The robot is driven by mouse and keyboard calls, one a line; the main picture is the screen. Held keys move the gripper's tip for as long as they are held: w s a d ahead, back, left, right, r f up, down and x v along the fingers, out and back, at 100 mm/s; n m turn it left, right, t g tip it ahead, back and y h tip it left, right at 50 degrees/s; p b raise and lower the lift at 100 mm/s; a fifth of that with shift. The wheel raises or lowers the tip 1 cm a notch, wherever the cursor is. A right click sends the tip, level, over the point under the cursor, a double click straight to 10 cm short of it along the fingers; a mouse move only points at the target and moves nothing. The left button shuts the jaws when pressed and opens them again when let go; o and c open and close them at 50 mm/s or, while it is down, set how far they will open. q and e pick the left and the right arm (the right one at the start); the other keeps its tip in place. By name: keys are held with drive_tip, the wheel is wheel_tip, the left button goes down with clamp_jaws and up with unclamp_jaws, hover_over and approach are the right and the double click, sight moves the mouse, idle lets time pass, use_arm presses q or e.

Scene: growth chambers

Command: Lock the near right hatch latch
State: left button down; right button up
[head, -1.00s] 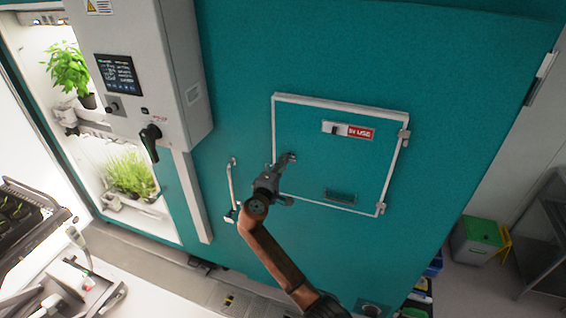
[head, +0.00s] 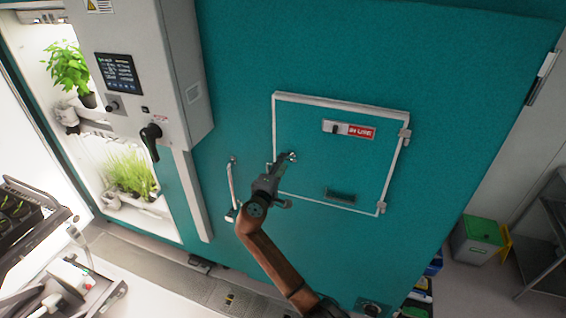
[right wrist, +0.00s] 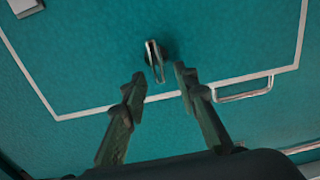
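The teal hatch (head: 310,120) has a white frame and is closed in the large teal wall. A small metal latch (head: 291,157) sits near its left edge. In the right wrist view the latch (right wrist: 155,60) has a narrow lever pointing down the picture, toward the hatch's near white edge. My right gripper (head: 279,163) is just left of the latch in the head view. In the right wrist view its two fingers (right wrist: 160,76) are apart, with the latch ahead of the gap; no contact shows. My left gripper is out of view.
An "IN USE" sign plate (head: 348,130) and a dark pull (head: 340,196) are on the hatch. A vertical bar handle (head: 231,186) stands left of it. A grey control box (head: 130,65) with a dark rotary handle (head: 151,138) is further left.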

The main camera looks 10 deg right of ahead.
drive_tip(key=v, duration=1)
drive_tip(key=shift+s+a, duration=0.2)
drive_tip(key=shift+s, duration=0.05)
